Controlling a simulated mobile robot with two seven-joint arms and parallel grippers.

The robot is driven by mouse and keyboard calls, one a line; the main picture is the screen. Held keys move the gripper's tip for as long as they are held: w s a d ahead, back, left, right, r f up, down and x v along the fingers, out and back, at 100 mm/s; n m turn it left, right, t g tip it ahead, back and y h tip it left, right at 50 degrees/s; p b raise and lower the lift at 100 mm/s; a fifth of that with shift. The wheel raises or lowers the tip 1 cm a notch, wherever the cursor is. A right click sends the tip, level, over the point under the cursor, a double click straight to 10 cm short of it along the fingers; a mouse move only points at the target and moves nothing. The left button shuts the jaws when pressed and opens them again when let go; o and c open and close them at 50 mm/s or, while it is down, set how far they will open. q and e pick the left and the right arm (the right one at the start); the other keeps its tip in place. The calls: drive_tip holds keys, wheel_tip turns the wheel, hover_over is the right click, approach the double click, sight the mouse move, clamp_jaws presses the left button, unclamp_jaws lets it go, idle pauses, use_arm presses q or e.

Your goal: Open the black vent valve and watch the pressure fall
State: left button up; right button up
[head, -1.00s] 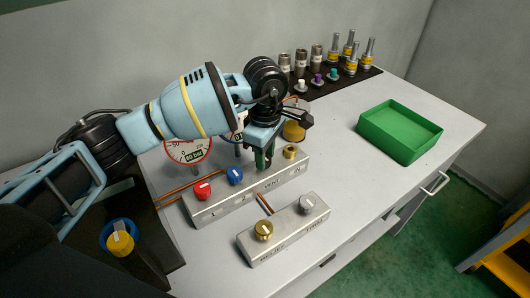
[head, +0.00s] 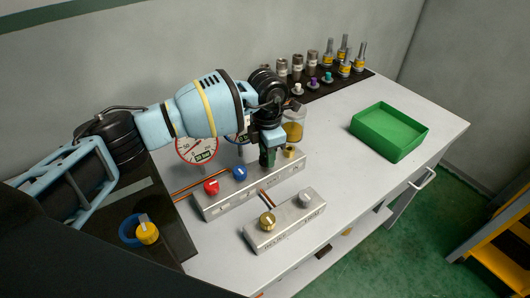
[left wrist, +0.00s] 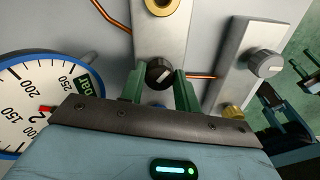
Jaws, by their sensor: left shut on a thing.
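The black vent valve knob (left wrist: 158,73) sits on a metal block in the left wrist view, between my green fingers. My left gripper (head: 268,158) is shut on it from above; its fingers hide the knob in the head view. The metal valve block (head: 222,204) also carries a red knob (head: 211,187), a blue knob (head: 239,173) and a brass fitting (head: 289,152). A red-rimmed gauge (head: 195,150) stands behind it, its display too small to read surely. A blue-rimmed gauge (left wrist: 42,82) is partly hidden. My right gripper is not in view.
A second block (head: 285,229) with brass and grey knobs lies in front. A jar with amber liquid (head: 293,132) stands behind the gripper. A green tray (head: 390,132) is at right, with clear table around it. Fittings stand on a black mat (head: 350,84) at the back.

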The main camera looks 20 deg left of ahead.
use_arm(q)
drive_tip(key=n, duration=0.1)
drive_tip(key=n+p, duration=0.1)
drive_tip(key=n, duration=0.1)
drive_tip(key=shift+r, duration=0.25)
drive_tip(key=shift+n, duration=0.7)
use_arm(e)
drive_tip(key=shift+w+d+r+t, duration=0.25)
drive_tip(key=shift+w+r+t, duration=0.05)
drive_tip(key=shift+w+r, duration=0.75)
use_arm(q)
drive_tip(key=shift+f+p, duration=0.1)
drive_tip(key=shift+p, duration=0.2)
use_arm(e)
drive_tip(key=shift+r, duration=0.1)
use_arm(q)
drive_tip(key=o, duration=1)
drive_tip(key=shift+f, duration=0.1)
drive_tip(key=shift+r, duration=3.95)
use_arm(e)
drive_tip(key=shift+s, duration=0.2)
use_arm(q)
drive_tip(key=shift+f, duration=0.1)
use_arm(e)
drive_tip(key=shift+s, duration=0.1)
